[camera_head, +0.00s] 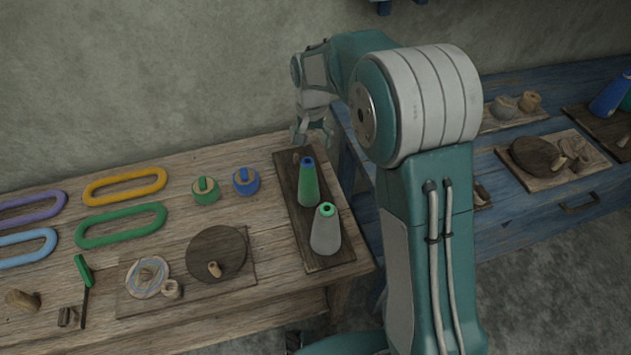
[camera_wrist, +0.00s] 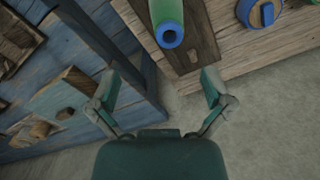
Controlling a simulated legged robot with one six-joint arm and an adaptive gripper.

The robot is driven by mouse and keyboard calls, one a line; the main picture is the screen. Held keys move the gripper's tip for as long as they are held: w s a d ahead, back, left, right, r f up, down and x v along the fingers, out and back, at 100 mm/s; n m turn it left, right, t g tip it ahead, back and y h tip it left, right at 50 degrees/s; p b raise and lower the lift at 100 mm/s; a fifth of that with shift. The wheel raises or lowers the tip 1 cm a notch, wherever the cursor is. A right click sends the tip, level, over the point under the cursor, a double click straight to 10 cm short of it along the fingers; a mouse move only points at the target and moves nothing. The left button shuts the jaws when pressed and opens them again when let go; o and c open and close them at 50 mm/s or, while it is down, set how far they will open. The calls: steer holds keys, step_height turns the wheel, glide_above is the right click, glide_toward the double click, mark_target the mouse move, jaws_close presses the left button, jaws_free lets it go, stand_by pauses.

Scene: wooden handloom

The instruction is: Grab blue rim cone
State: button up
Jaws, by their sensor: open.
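The blue rim cone (camera_head: 308,182) is green with a blue top ring. It stands upright at the far part of a dark board (camera_head: 289,187) on the wooden table. In the wrist view the cone (camera_wrist: 168,22) shows at the top, its blue rim towards the camera. My gripper (camera_head: 313,137) is beyond the board's far end, apart from the cone. In the wrist view my gripper (camera_wrist: 160,85) has its fingers spread, with nothing between them. A grey cone with a green rim (camera_head: 326,230) stands nearer on the same board.
A green spool (camera_head: 205,191) and a blue spool (camera_head: 246,181) stand left of the board. Coloured oval rings (camera_head: 125,186) lie further left on the table (camera_head: 85,335). A blue bench (camera_head: 520,222) stands to the right, with a gap between. A wall rises behind.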

mark_target(306, 158)
steer(key=f, duration=0.2)
steer(key=a+f, duration=0.1)
steer(key=f, duration=0.3)
steer(key=shift+a+f, duration=0.1)
steer(key=shift+a, duration=0.15)
steer(key=f, duration=0.4)
steer(key=shift+w+d+f, duration=0.1)
steer(key=shift+d+f, duration=0.1)
steer(key=shift+d, duration=0.15)
steer(key=shift+a+f, duration=0.2)
steer(key=shift+f, duration=0.05)
steer(key=shift+a, duration=0.25)
steer(key=shift+d, duration=0.3)
steer(key=c, duration=1.3)
